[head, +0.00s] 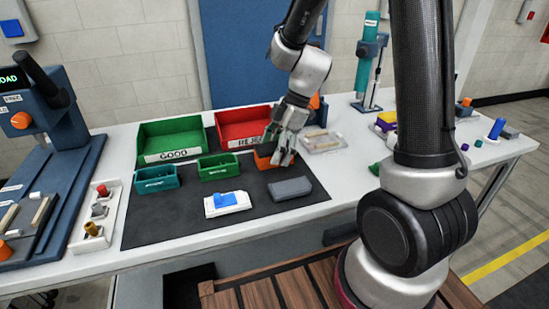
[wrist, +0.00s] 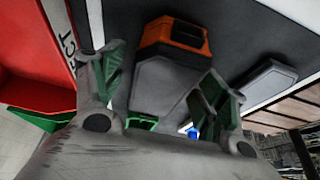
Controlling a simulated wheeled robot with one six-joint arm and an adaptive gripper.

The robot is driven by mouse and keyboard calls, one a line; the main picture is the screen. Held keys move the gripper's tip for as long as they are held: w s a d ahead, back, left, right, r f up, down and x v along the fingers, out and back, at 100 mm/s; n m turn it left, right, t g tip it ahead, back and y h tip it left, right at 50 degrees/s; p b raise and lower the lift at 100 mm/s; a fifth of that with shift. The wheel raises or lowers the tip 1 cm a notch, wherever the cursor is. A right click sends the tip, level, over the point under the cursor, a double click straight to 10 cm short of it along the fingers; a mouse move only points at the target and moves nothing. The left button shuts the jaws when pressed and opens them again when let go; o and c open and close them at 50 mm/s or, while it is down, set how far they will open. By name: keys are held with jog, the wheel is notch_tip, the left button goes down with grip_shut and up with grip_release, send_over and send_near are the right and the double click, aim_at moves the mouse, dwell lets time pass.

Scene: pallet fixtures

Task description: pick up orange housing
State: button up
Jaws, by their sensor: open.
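The orange housing (head: 262,161) is on the dark mat, partly covered by my gripper in the head view. In the wrist view the orange housing (wrist: 173,32) is a boxy piece with a dark opening in its side, near the top centre. A grey flat-faced shape (wrist: 168,85) lies directly below it in that picture; I cannot tell if it belongs to it. My gripper (head: 284,150) is over the housing with its fingers pointing down. In the wrist view my gripper (wrist: 158,83) has its green-padded fingers wide apart, with nothing clamped between them.
The red reject bin (head: 238,124) and green good bin (head: 170,139) stand behind. A small green bin (head: 218,168) and a teal bin (head: 156,178) are left. A grey block (head: 290,188) and a white-and-blue part (head: 227,203) are in front. The mat's front left is clear.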

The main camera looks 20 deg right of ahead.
jog(key=shift+a+f, duration=0.1)
jog(key=shift+f, duration=0.1)
jog(key=c, duration=1.2)
jog(key=shift+o, duration=0.2)
jog(key=shift+r, duration=0.15)
